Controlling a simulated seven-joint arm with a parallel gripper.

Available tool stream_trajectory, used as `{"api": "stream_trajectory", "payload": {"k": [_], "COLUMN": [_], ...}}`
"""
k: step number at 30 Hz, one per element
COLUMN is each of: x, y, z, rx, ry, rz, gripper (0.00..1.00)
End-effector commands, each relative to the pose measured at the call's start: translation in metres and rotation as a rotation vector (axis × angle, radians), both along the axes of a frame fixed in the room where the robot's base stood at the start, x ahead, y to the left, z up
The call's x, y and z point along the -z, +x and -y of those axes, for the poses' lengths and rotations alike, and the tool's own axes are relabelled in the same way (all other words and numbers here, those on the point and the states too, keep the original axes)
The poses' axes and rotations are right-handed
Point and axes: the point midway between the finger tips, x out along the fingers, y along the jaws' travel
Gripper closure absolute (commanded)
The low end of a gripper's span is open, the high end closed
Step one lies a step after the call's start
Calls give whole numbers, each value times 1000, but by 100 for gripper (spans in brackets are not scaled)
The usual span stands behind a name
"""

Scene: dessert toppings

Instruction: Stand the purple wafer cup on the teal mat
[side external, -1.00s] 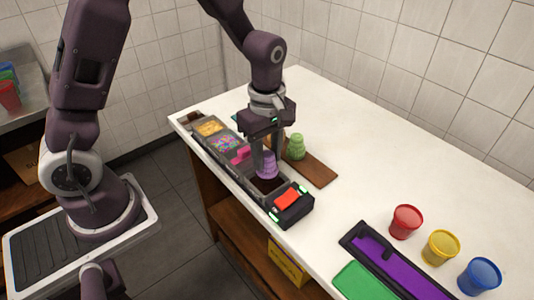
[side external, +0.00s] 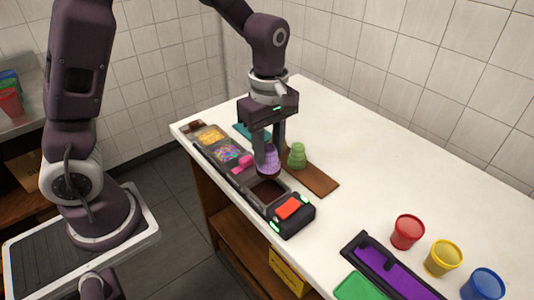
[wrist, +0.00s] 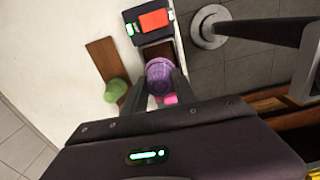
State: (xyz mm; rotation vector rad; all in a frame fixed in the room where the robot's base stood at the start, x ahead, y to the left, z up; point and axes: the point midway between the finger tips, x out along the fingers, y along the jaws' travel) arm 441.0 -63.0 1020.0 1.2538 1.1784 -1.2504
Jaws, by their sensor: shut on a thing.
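The purple wafer cup (side external: 267,159) is between the fingers of my gripper (side external: 270,151), which is shut on it. The cup looks upright, its lower end is dark, and it hangs just above the topping tray's dark-filled compartment (side external: 268,190). In the wrist view the purple cup (wrist: 159,74) shows between the finger tips (wrist: 160,85). The teal mat (side external: 239,130) lies on the counter behind my gripper, mostly hidden by it in the side view.
A green stacked cup (side external: 297,157) stands on a brown board (side external: 318,182) right beside my gripper. The topping tray (side external: 253,192) has several compartments and a red-topped end. Red (side external: 407,232), yellow (side external: 443,258) and blue (side external: 484,285) cups stand front right.

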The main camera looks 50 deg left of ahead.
Motion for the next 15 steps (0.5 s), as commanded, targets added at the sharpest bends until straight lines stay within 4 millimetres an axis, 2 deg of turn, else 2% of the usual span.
{"api": "stream_trajectory", "payload": {"k": [2, 5, 8, 12, 15], "x": [0, -2, -3, -5, -5], "y": [8, 32, 63, 104, 123], "z": [-6, -26, -59, -124, -175], "rx": [-6, -20, -38, -57, -65], "ry": [1, 2, 2, 3, 2], "rz": [1, 2, 3, 2, 1], "gripper": [90, 90, 90, 90, 90]}}
